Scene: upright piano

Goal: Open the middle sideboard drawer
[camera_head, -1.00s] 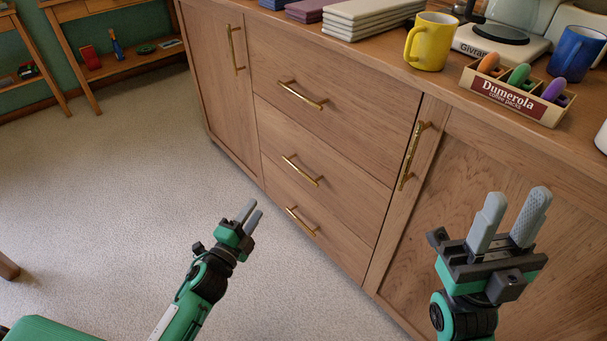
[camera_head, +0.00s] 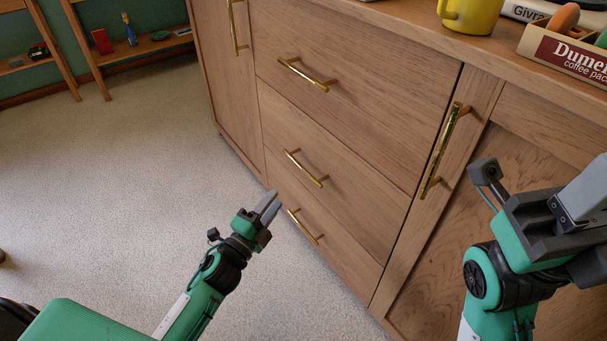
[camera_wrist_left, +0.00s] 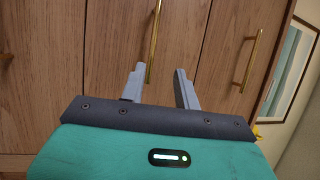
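The middle drawer (camera_head: 338,178) of the wooden sideboard is shut, with a gold bar handle (camera_head: 306,168) on its front. My left gripper (camera_head: 270,205) is below and left of that handle in the head view, close to the lower drawers but apart from the handle. In the left wrist view its two grey fingers (camera_wrist_left: 161,85) are apart with nothing between them. A gold handle (camera_wrist_left: 154,42) stands just beyond them there; I cannot tell which drawer it belongs to. My right gripper (camera_head: 582,203) is at the right edge, partly cut off, so its opening is hidden.
The top drawer (camera_head: 355,95) and bottom drawer (camera_head: 330,240) are shut, each with a gold handle. Cabinet doors flank them, with a long handle (camera_head: 444,150) on the right one. A yellow mug (camera_head: 470,14) stands on top. Carpet (camera_head: 110,190) on the left is clear.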

